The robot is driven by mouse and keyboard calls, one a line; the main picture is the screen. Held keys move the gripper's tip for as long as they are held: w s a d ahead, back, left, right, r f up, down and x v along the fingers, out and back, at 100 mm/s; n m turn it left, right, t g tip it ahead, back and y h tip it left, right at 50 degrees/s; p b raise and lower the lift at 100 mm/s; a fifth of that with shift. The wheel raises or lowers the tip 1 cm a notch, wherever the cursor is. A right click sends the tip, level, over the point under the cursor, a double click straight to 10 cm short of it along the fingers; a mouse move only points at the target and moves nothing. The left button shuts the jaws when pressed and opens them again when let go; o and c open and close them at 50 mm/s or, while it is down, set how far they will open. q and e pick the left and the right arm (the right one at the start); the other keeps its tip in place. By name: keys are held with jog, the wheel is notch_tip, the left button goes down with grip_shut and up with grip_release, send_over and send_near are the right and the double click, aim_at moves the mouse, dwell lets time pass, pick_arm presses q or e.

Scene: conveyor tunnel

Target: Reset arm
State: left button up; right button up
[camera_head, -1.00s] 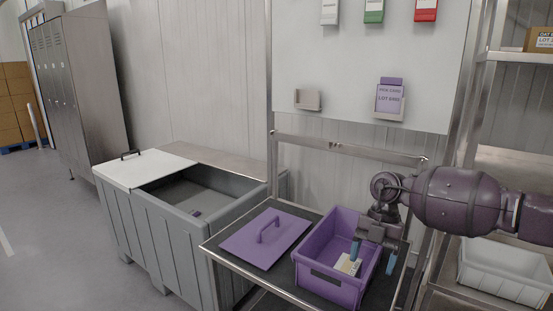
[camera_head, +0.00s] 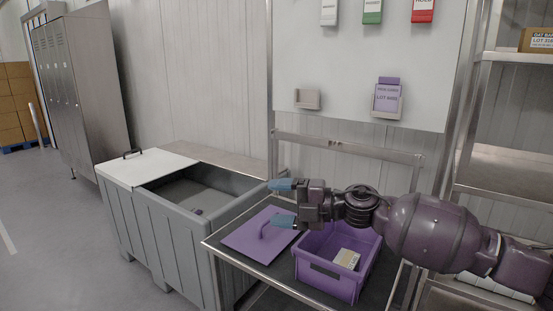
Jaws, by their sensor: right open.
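My right arm comes in from the right. My right gripper (camera_head: 283,203) is open and empty, with its blue fingertips pointing left above the purple lid (camera_head: 243,238). The lid lies flat on the dark-topped cart, and the gripper partly covers it. The purple bin (camera_head: 333,281) stands on the cart to the right of the lid, open at the top. A small pale-and-yellow labelled item (camera_head: 346,259) lies inside it. My arm hides part of the bin's back rim. My left gripper is not in view.
A grey bulk container (camera_head: 165,240) with a white half-cover (camera_head: 147,167) stands left of the cart (camera_head: 267,277). A board behind holds a purple card (camera_head: 387,97) in a holder. A metal shelf (camera_head: 503,175) stands at the right. The floor at left is clear.

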jog(key=s+d+f+m+t+h, duration=0.4)
jog(key=d+f+m+t+h, duration=0.3)
jog(key=f+m, duration=0.4)
jog(key=s+d+f+m+t+h, duration=0.35)
jog(key=d+f+m+t, duration=0.25)
jog(key=d+f+m, duration=0.5)
jog(key=s+d+f+m+g+h, duration=0.2)
jog(key=s+d+f+m+h, duration=0.1)
jog(key=s+f, duration=0.5)
jog(key=s+d+f+m+g+h, duration=0.2)
jog(key=s+d+f+m, duration=0.4)
jog(key=s, duration=0.9)
notch_tip(320, 180, down, 3)
jog(key=shift+r+m+g+h, duration=0.1)
jog(key=shift+m+g+h, duration=0.25)
jog(key=shift+h, duration=0.4)
